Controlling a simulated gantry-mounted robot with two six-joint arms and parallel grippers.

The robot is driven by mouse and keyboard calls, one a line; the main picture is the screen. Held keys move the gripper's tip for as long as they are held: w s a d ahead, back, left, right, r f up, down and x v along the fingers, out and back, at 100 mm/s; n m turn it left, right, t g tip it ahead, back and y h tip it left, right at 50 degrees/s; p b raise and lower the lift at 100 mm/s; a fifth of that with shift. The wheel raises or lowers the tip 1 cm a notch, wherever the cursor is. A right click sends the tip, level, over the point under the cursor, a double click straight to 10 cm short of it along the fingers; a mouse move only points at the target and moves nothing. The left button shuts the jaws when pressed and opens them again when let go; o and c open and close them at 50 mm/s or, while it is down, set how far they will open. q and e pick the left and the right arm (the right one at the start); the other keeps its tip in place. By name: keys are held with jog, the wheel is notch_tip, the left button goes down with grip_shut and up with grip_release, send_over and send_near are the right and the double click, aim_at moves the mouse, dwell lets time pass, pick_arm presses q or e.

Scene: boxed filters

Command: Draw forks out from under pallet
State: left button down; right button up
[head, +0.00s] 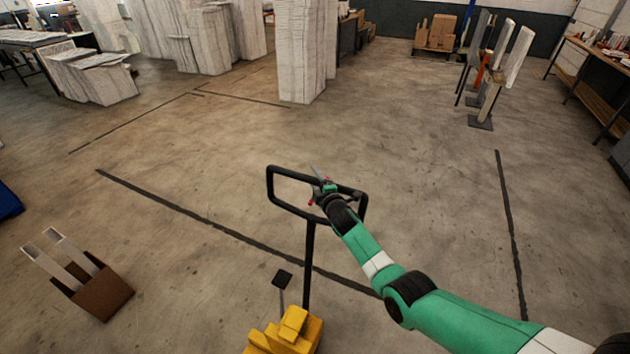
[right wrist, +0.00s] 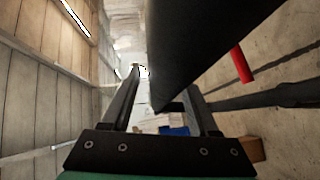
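A pallet jack stands at the bottom middle of the head view, with a yellow body (head: 287,333) and a black loop handle (head: 268,190) on a thin upright shaft. My right gripper (head: 322,187) is at the top bar of the handle loop. In the right wrist view its two fingers (right wrist: 162,95) stand apart. A thick black bar (right wrist: 205,40) runs down between them, with a gap showing beside the left finger. The forks and the pallet are not visible in either view. My left gripper is not in view.
A brown block with two pale prongs (head: 103,293) lies on the floor at left. Dark floor lines cross the concrete. Tall pale stacks (head: 305,50) stand at the back, panels on stands (head: 490,80) at the back right, and a workbench (head: 595,85) at far right. The middle floor is clear.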

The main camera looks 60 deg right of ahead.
jog(key=p+v, duration=0.6)
jog(key=shift+s+a+r, duration=0.1)
jog(key=shift+r, duration=0.25)
jog(key=v, duration=0.1)
jog(key=p+v, duration=0.1)
jog(key=v, duration=0.3)
jog(key=shift+s+a+f, duration=0.1)
jog(key=shift+s+f, duration=0.05)
jog(key=shift+f, duration=0.2)
